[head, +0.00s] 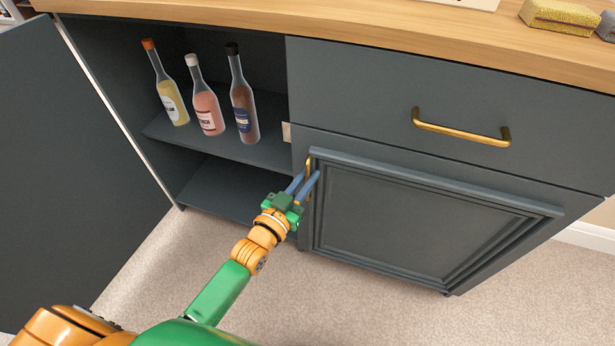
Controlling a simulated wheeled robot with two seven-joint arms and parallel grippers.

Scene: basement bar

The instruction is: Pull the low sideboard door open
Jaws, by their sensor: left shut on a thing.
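The low sideboard door (410,220) is a dark blue-grey framed panel under the drawer, at the lower right of the sideboard. It looks closed or nearly so; I cannot tell if there is a small gap. Its small brass handle (308,163) is upright near the door's upper left corner. My left gripper (306,182) is at this handle, its blue fingers shut on it and hiding its lower part. My right gripper is not in view.
A drawer (370,95) with a brass handle (460,128) is above the door. Left of it, an open compartment holds three bottles (207,100) on a shelf (220,143). A large dark panel (70,160) stands at the left. A sponge (560,15) lies on the wooden top. Carpet (350,305) in front is clear.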

